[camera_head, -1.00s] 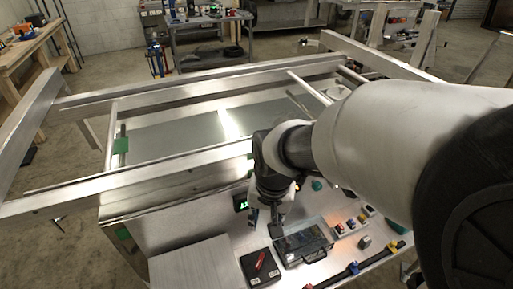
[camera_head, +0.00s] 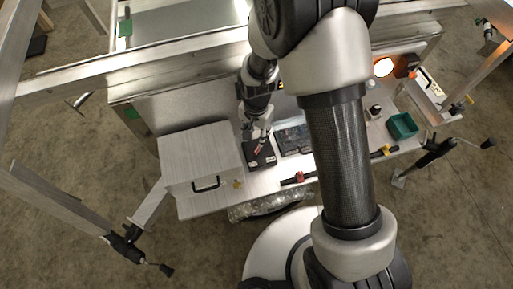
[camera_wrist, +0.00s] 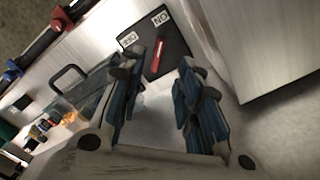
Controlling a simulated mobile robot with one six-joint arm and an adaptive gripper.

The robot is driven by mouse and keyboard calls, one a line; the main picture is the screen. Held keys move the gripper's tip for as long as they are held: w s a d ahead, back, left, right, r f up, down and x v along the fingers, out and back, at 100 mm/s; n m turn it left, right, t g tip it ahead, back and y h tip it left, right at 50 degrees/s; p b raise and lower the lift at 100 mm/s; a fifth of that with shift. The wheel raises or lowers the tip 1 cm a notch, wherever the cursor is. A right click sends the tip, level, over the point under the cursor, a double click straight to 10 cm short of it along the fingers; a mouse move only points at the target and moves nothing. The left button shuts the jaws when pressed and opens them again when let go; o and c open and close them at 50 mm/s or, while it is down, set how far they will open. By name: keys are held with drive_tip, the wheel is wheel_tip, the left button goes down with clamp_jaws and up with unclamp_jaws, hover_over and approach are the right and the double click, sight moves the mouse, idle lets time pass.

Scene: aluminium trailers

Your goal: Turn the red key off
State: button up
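The red key (camera_wrist: 158,56) lies across the top of a black box (camera_wrist: 178,45), which has white labels reading ON and OFF. In the wrist view, one end of the key points roughly toward the ON label (camera_wrist: 160,18); the OFF label (camera_wrist: 128,40) is to its left. The key (camera_head: 260,149) and box (camera_head: 262,160) also show in the head view, beside the grey case. My gripper (camera_wrist: 158,78) is open, its blue-padded fingers apart and empty. In the head view my gripper (camera_head: 255,134) is just behind the key; I cannot tell its exact height.
A grey case (camera_head: 200,155) with a black handle stands left of the box. A clear-lidded case (camera_head: 294,139) is close on the right. A red-handled bar clamp (camera_head: 298,178) lies at the front edge. A green bin (camera_head: 402,126) is farther right.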

sight(256, 150)
wheel_tip(256, 150, down, 10)
drive_tip(key=shift+r+b, duration=0.1)
drive_tip(key=shift+b, duration=1.15)
clamp_jaws()
